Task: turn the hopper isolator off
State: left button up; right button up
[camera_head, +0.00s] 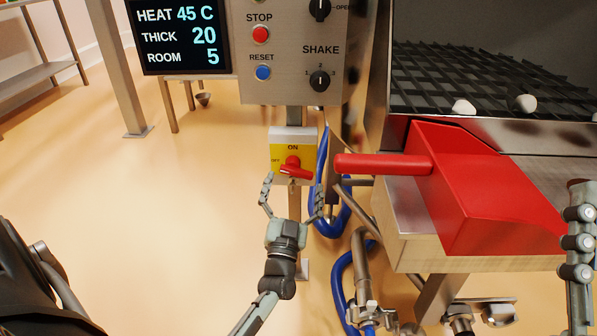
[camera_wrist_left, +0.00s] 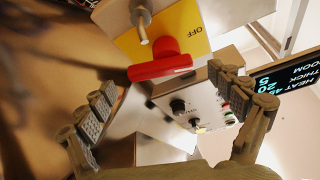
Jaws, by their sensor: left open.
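The hopper isolator (camera_head: 306,146) is a yellow plate on a pale box below the control panel, marked ON at the top and OFF at the left. Its red handle (camera_head: 295,172) lies nearly level, with its right end slightly lower. My left gripper (camera_head: 292,192) is open just below the handle, its fingers spread to either side, with nothing between them. In the left wrist view the handle (camera_wrist_left: 160,67) shows ahead of the open fingers, apart from them. My right gripper (camera_head: 580,230) shows only partly at the right edge; its jaw state is unclear.
The control panel (camera_head: 291,55) with stop, reset and shake controls stands above the isolator. A red scoop (camera_head: 470,190) lies at the right, its handle reaching near the isolator. Blue hoses (camera_head: 341,280) and metal pipes hang below.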

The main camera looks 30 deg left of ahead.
aim_at(297, 174)
pick_arm(q)
jog(key=shift+x, duration=1.9)
pick_arm(e)
jog(key=shift+s+d+r+t, duration=0.15)
jog(key=shift+r+t, duration=0.05)
jog(key=shift+t, duration=0.2)
pick_arm(q)
jog(key=c, duration=0.9)
jog(key=shift+c, duration=1.3)
jog(key=shift+r+n, duration=0.15)
jog(key=shift+n, duration=0.45)
jog(key=n+g+y+p, duration=0.1)
jog(key=n+y, duration=0.1)
jog(key=n, duration=0.1)
jog(key=shift+n, duration=0.5)
pick_arm(e)
jog(key=shift+w+a+f+g, duration=0.3)
jog(key=shift+w+f+g, duration=0.1)
jog(key=shift+f+g, duration=0.15)
jog(key=shift+w+a+f+g, duration=0.25)
jog(key=shift+w+f+g, duration=0.15)
jog(key=shift+g, duration=0.25)
